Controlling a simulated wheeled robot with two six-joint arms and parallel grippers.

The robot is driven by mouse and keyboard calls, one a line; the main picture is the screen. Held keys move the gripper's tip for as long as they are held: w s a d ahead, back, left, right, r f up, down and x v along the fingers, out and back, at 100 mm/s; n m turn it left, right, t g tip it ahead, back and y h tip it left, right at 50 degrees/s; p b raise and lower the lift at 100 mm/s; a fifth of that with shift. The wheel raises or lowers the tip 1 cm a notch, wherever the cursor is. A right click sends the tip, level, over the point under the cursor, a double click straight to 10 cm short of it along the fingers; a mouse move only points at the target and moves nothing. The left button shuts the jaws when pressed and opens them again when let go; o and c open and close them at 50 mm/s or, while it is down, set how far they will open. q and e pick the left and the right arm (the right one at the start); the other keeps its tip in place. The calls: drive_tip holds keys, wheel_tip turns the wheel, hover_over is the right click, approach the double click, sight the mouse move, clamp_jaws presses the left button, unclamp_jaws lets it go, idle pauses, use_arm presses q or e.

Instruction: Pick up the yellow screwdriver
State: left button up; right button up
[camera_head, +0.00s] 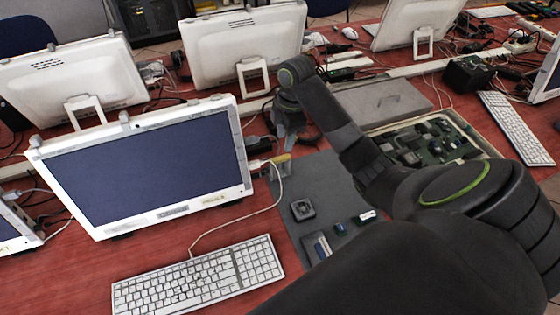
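My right arm reaches in from the lower right across the grey mat (315,172). Its gripper (287,137) points down just right of the nearest monitor, at the mat's far left corner. A small yellowish thing (282,161) lies just below the fingertips. It may be part of the yellow screwdriver, but it is too small to tell. I cannot tell whether the fingers touch it or how far apart they are. No other yellow screwdriver shows clearly. My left gripper is not in view.
A white monitor (150,165) stands left of the gripper, with a white keyboard (200,275) and cable in front. Dark cables lie around the gripper. Small parts, including a black fan-like one (302,209), lie on the mat. A tray of circuit boards (477,132) stands right.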

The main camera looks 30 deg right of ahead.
sight(280, 157)
drive_tip(key=f+b, duration=0.2)
drive_tip(key=f, duration=0.1)
drive_tip(key=f+b, duration=0.2)
drive_tip(key=shift+w+a+f, duration=0.1)
drive_tip(key=shift+a+f, duration=0.05)
drive_tip(key=shift+a, duration=0.2)
drive_tip(key=f, duration=0.4)
drive_tip(key=shift+w+a+f, duration=0.25)
drive_tip(key=shift+f, duration=0.15)
drive_tip(key=shift+c, duration=0.3)
clamp_jaws()
